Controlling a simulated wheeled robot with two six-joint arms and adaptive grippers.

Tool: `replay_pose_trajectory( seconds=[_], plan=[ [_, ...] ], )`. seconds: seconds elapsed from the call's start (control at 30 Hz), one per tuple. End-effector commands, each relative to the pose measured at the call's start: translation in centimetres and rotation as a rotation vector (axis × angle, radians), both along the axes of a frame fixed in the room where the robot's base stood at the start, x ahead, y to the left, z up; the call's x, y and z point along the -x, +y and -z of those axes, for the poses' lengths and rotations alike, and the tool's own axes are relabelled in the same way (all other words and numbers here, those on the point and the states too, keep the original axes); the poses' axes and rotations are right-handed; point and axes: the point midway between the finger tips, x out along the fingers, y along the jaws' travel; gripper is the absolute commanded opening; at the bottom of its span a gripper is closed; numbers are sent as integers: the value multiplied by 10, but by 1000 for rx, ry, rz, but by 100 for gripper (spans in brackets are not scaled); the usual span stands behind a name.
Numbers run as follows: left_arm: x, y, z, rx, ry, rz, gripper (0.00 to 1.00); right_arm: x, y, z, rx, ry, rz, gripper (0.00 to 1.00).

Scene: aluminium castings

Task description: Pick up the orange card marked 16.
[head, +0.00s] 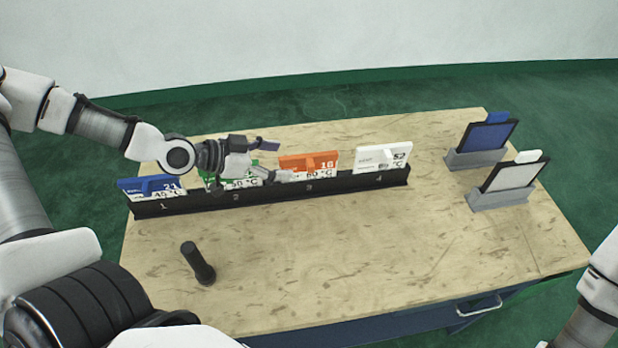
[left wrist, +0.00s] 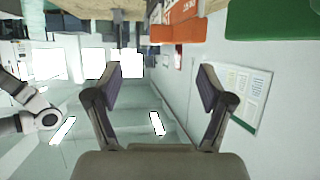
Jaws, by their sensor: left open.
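The orange card marked 16 (head: 298,162) stands upright in slot 3 of a black rack (head: 375,182) on the table. In the head view my left gripper (head: 278,161) is at the orange card's left, with its fingers apart and one finger partly covering the card's lower part. In the left wrist view the orange card (left wrist: 175,33) lies at the top, beyond the open, empty fingers of the left gripper (left wrist: 161,85). The card is not between the fingertips. My right arm shows at the lower right edge of the head view; its gripper is out of view.
A blue card (head: 150,185), a green card (head: 212,180) partly hidden by my left gripper, and a white card (head: 383,157) share the rack. Blue (head: 487,137) and white (head: 516,177) panels stand at right. The front middle is clear.

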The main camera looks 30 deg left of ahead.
Motion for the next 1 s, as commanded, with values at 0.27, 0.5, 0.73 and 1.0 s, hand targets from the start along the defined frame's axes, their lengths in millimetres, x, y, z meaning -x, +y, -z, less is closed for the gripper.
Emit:
replay_pose_trajectory(
  seconds=[0.27,0.5,0.73,1.0],
  plan=[
    [-18,-17,14,-2,2,4,80,-1,0,24,0,-3,0,45],
    [-30,-27,24,-4,3,7,80,-1,0,27,0,-2,0,45],
    [-52,-43,38,-2,1,5,80,-1,0,27,0,-2,0,45],
    [-56,-45,39,3,0,1,80,-1,0,27,0,-2,0,45]
  ],
)
